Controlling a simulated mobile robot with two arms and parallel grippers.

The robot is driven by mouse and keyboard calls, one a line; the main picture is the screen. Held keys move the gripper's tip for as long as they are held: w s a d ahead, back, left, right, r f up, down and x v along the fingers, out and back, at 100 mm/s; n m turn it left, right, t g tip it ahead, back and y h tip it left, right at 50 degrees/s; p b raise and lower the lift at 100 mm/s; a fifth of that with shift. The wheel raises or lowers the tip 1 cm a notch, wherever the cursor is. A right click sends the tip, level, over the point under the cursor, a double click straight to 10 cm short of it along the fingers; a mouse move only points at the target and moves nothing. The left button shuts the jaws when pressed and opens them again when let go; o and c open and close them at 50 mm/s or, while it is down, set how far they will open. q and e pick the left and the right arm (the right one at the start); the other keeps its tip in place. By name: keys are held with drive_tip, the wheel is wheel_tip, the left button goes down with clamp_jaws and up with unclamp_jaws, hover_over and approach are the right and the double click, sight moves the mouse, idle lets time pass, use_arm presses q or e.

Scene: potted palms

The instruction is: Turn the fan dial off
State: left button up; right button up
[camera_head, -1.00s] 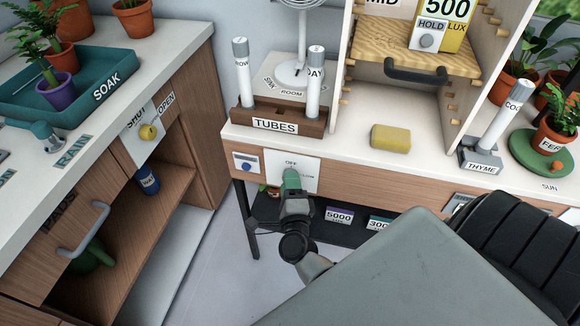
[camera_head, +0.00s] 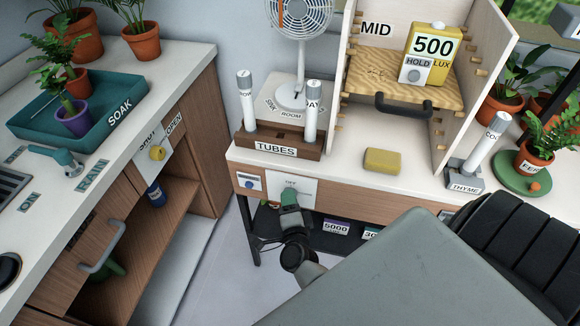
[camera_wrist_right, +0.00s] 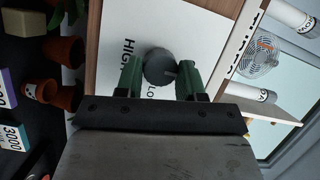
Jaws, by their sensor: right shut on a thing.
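The fan dial (camera_wrist_right: 158,66) is a round grey knob on a white panel (camera_head: 305,188) on the bench front; the head view shows the word OFF above it. My right gripper (camera_head: 290,199) is at this panel. In the right wrist view its green fingers are shut on the dial, one on each side. HIGH and part of LOW show on the panel there. A pale mark on the dial faces the picture's right; the right finger hides the panel there. The fan (camera_head: 301,20) stands on the bench above. My left gripper is not in view.
A TUBES rack (camera_head: 279,150) with white tubes stands above the panel. A small panel with a blue knob (camera_head: 249,183) is just left of the dial panel. A yellow sponge (camera_head: 382,161) lies on the bench. Dark shelving with boxes (camera_head: 335,227) is below.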

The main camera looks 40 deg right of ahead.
idle(0.3)
drive_tip(key=o, duration=0.9)
drive_tip(key=p+v, duration=0.2)
drive_tip(key=v, duration=0.9)
drive_tip(key=shift+w, duration=0.1)
